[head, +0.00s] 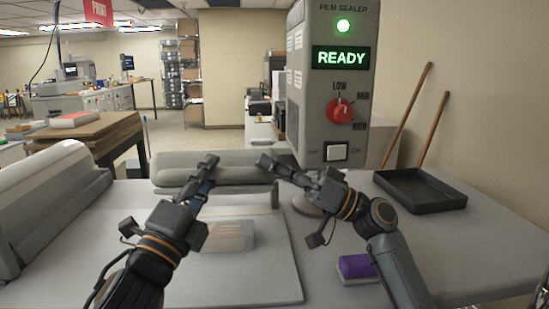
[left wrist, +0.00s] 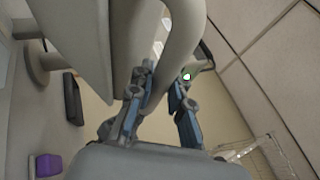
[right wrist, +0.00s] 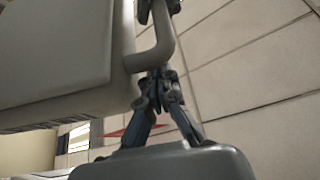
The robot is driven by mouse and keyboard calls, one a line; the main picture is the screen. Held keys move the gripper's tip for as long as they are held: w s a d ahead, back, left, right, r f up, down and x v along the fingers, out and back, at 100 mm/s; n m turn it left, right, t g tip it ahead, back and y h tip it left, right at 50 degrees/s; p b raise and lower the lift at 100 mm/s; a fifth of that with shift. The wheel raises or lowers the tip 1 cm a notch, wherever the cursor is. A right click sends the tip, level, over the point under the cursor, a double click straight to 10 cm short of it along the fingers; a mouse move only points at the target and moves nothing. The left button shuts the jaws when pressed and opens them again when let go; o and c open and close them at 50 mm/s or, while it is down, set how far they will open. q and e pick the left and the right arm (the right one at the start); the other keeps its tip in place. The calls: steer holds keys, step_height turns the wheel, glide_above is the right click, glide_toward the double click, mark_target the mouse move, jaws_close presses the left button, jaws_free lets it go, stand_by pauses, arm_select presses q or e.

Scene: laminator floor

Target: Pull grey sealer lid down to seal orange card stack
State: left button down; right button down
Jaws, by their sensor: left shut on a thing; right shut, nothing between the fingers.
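The grey sealer lid (head: 232,160) is a padded bar across the back of the flat sealer bed (head: 255,280). A pale stack with a faint orange-tan top (head: 230,236) lies on the bed, partly hidden by my left arm. My left gripper (head: 207,166) is at the lid's front, and in the left wrist view it is shut on the lid's grey tubular handle (left wrist: 182,45). My right gripper (head: 270,165) is shut and empty at the lid's right end. In the right wrist view its fingers are close to the handle (right wrist: 158,52); contact is unclear.
The film sealer control box (head: 335,90) shows READY, a green light and a red knob. A black tray (head: 420,195) with wooden handles stands at right. A purple block (head: 356,266) lies near my right arm. A large grey roller unit (head: 45,205) is at left.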

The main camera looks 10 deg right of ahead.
steer(key=shift+s+a+f+n, duration=0.1)
steer(key=shift+s+f+n, duration=0.3)
steer(key=shift+f, duration=0.25)
arm_select(q)
steer(key=shift+s+a+r, duration=0.1)
steer(key=shift+s+r, duration=0.05)
arm_select(e)
steer(key=shift+s+a+f+g, duration=0.1)
steer(key=shift+s+f+g, duration=0.1)
steer(key=shift+f+g, duration=0.15)
steer(key=shift+w, duration=0.1)
arm_select(q)
steer(key=c, duration=1.5)
jaws_free()
steer(key=shift+d, duration=0.2)
arm_select(e)
steer(key=shift+w+d+f, duration=0.15)
steer(key=shift+d, duration=0.05)
